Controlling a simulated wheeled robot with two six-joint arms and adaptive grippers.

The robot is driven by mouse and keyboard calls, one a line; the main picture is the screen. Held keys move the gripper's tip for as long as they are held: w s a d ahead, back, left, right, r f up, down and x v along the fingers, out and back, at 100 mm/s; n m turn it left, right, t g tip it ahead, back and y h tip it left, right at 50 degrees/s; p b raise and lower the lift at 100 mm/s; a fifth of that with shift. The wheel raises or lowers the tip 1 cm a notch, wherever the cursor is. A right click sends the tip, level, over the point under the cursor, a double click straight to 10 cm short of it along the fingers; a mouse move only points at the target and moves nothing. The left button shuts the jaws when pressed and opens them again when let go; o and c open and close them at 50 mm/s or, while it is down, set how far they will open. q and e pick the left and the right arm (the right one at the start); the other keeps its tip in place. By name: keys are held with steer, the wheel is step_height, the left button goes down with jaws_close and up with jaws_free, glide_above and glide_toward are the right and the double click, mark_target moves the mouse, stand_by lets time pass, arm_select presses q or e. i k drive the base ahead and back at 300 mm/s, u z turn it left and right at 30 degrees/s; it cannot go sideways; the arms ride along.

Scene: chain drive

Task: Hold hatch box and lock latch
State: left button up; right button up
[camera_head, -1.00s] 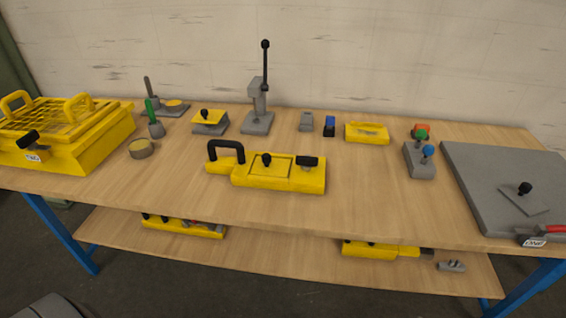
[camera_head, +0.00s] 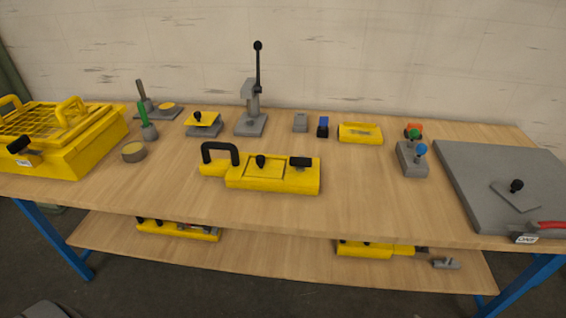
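The yellow hatch box (camera_head: 300,181) sits on the wooden workbench, near the middle. A black arched handle (camera_head: 220,153) stands at its left end. Its square hatch lid (camera_head: 262,171) lies flat in the top and carries a black knob (camera_head: 260,161). A black latch knob (camera_head: 300,163) sits on the top right of the lid. Whether the latch is locked cannot be told from here. Neither of my grippers is in view, and nothing touches the box.
A yellow grid-topped box (camera_head: 75,150) stands at the left. A lever press (camera_head: 251,122) and small blocks stand behind. A grey joystick block (camera_head: 411,161) and a grey plate (camera_head: 490,170) are at the right. Bench room around the hatch box's front is clear.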

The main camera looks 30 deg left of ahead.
mark_target(300, 163)
steer(key=u, duration=0.5)
steer(key=i, duration=0.8)
steer(key=u, duration=0.75)
